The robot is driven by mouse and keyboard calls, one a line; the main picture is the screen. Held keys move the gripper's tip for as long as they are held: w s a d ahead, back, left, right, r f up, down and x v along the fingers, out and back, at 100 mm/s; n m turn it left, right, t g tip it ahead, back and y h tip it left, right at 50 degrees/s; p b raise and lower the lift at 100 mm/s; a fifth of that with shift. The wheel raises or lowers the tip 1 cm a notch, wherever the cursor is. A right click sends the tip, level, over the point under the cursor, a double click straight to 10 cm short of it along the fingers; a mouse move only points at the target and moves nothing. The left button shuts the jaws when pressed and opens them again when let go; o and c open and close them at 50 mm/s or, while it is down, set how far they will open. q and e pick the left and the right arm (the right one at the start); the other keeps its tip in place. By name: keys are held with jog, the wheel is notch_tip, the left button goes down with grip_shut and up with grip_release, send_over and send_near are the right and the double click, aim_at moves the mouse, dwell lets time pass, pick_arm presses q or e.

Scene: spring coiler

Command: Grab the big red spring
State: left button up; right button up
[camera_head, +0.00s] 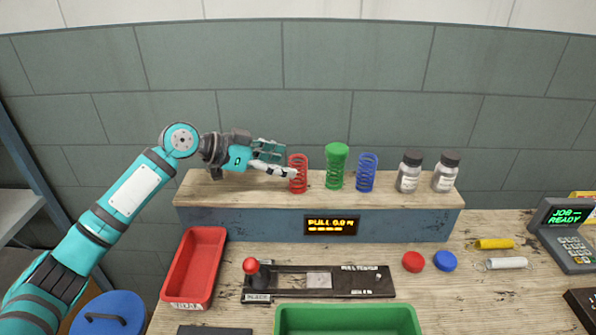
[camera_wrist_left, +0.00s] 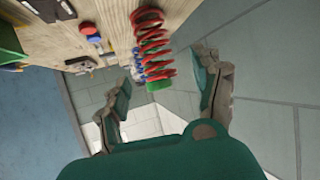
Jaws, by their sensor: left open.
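The big red spring (camera_head: 298,174) stands upright on the raised wooden shelf, at the left end of the row of springs. My left gripper (camera_head: 281,161) is open just left of it, level with its upper part. In the left wrist view the red spring (camera_wrist_left: 152,42) shows ahead, between the lines of the two spread fingers (camera_wrist_left: 163,70). The fingers look apart from it, though the exact gap at the near fingertip is hard to tell. My right gripper is not in view.
A green spring (camera_head: 336,168) and a blue spring (camera_head: 367,172) stand right of the red one, then two bottles (camera_head: 409,172) with dark caps. The shelf (camera_head: 235,189) is bare below my gripper. A red tray (camera_head: 194,265) and a lever panel (camera_head: 317,281) lie in front.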

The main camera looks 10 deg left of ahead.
aim_at(298, 166)
pick_arm(q)
jog(key=p+x, duration=0.1)
jog(key=x, duration=0.3)
jog(key=shift+w+d+f+p, duration=0.1)
jog(key=shift+d+f+p, duration=0.15)
jog(key=shift+p, duration=0.1)
jog(key=shift+w+d+f, duration=0.1)
jog(key=shift+d+f, duration=0.05)
jog(key=c, duration=1.3)
grip_shut()
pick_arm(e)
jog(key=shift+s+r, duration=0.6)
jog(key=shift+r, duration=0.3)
